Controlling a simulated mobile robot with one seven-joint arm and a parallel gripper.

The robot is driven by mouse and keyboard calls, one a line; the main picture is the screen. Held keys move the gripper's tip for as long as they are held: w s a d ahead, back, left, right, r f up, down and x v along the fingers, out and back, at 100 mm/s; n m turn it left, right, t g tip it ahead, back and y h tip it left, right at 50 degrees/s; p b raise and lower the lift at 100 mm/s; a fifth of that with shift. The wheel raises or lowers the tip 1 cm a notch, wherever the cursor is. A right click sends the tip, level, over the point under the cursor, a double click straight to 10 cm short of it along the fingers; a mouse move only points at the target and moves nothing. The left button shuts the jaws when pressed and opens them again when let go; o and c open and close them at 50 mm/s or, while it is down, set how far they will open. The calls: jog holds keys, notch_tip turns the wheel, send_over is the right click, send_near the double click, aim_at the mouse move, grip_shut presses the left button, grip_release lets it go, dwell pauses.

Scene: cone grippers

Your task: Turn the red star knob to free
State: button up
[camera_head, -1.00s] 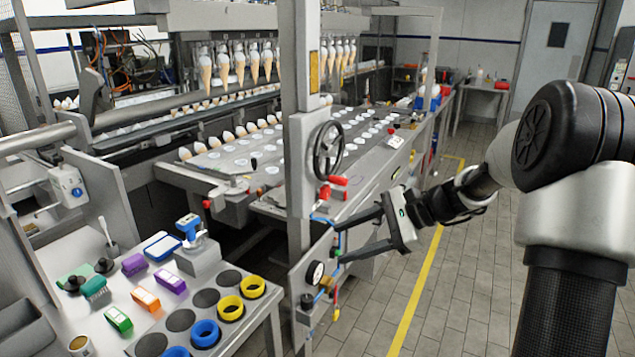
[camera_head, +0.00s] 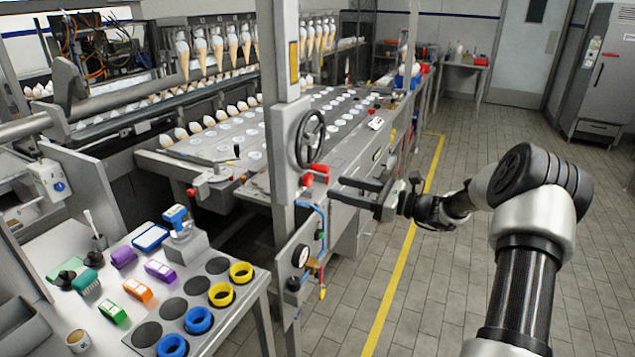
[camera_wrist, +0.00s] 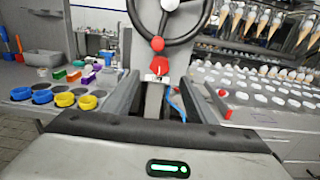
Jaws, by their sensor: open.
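The red star knob (camera_head: 307,180) is on the grey machine post, just below the handwheel. It also shows in the wrist view (camera_wrist: 159,66), straight ahead between my fingers, with a pale plate below it. My gripper (camera_head: 334,188) is open and empty, pointing left at the post at about the knob's height. In the wrist view my gripper (camera_wrist: 157,84) has a finger on each side of the knob's line, and the knob looks still beyond the tips. I see no contact. The markings around the knob are too small to read.
The handwheel (camera_head: 310,138) with its red handle (camera_head: 318,168) is close above the knob. Blue hoses (camera_head: 322,215) and a pressure gauge (camera_head: 300,256) are below. A side table (camera_head: 255,290) with coloured rings and blocks stands at left. The floor at right is clear.

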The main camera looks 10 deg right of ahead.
aim_at(310, 181)
jog(key=x, duration=0.8)
jog(key=shift+c, duration=0.4)
jog(key=c, duration=1)
jog(key=shift+o, duration=0.2)
